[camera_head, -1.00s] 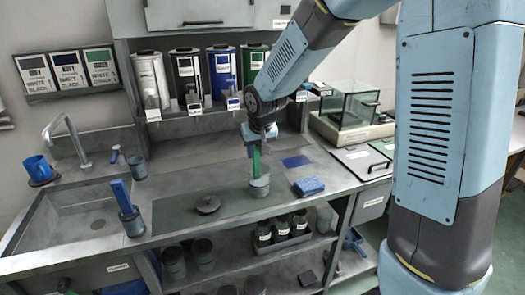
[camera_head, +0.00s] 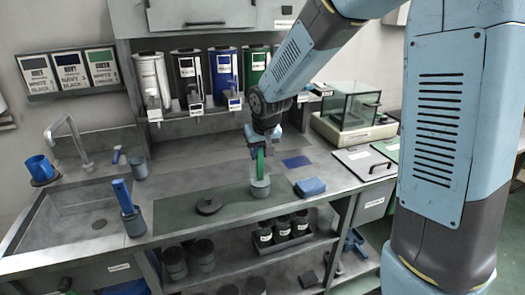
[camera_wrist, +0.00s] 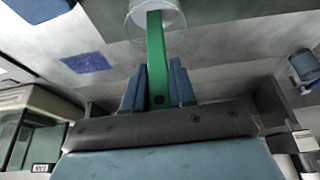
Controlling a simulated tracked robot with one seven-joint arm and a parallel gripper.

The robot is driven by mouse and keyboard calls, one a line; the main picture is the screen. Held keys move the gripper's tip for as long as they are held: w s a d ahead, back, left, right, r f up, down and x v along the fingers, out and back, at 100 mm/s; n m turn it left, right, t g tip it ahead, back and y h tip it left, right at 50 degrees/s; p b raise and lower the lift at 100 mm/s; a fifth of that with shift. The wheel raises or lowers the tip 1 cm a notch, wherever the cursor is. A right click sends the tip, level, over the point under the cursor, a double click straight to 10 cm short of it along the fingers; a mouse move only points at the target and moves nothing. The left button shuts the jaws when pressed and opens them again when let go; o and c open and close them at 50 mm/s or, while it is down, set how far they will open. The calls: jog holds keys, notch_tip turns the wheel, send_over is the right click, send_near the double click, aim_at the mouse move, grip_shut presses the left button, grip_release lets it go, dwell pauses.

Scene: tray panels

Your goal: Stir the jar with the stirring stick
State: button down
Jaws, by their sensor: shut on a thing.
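The jar (camera_head: 260,187) stands on the grey worktop and looks clear, with pale contents low in it. It also shows in the wrist view (camera_wrist: 172,38). The green stirring stick (camera_head: 260,162) stands in the jar, roughly upright. My gripper (camera_head: 262,148) is above the jar and shut on the stick's upper part. In the wrist view the green stick (camera_wrist: 156,60) runs between my two blue fingers (camera_wrist: 157,88) into the jar's mouth. The stick's lower tip is hard to make out.
A dark round lid (camera_head: 208,205) lies left of the jar. A blue sponge or cloth (camera_head: 310,187) and a blue square (camera_head: 297,161) lie to its right. A holder with a blue-handled tool (camera_head: 131,222) stands by the sink (camera_head: 75,222). Several dispensers (camera_head: 223,75) line the back.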

jog(key=shift+r, duration=0.1)
dwell(0.3)
jog(key=shift+r, duration=4.55)
